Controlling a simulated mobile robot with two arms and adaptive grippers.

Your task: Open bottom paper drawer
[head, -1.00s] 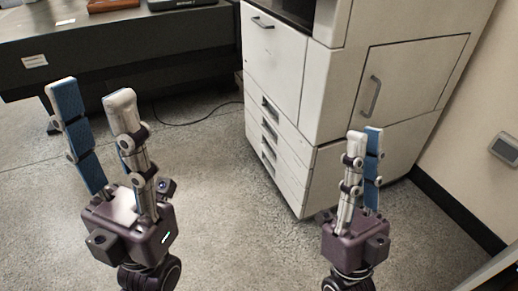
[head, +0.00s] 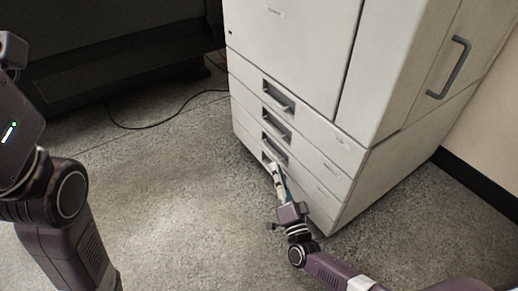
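The upper drawer handle (head: 278,96) and middle drawer handle (head: 276,126) lie above. A side door with a grey handle (head: 449,68) is at the right, near the wall. A black cable (head: 150,127) lies on the floor below a dark table (head: 110,60). Floor before the drawers is clear.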

